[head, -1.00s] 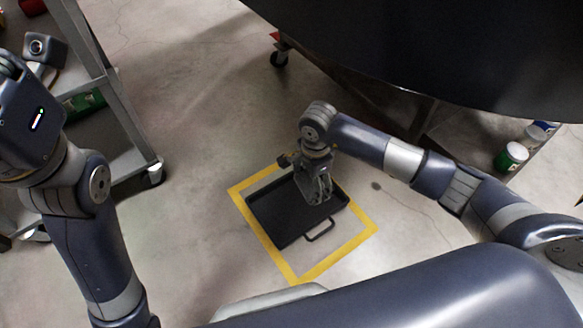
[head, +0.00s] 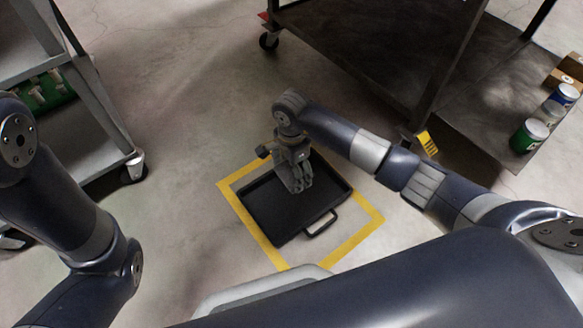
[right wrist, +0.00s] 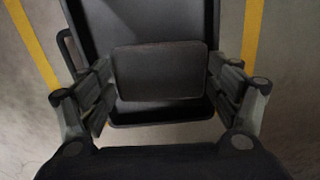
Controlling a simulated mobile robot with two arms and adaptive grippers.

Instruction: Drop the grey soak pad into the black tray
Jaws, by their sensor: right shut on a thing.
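The black tray (head: 280,217) lies on the floor with its wire handle toward me. My right gripper (head: 298,182) points down over the tray's far half. In the right wrist view, the dark grey soak pad (right wrist: 160,71) sits flat between the two fingers of my right gripper (right wrist: 160,88), which are shut on its sides. The tray (right wrist: 150,18) shows behind and below the pad. I cannot tell the exact height of the pad over it.
Yellow floor tape (head: 345,245) frames the tray. A grey cart (head: 95,130) stands at the left with a green item on it. A dark cart (head: 390,60) at the upper right carries cans, including a green one (head: 529,135).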

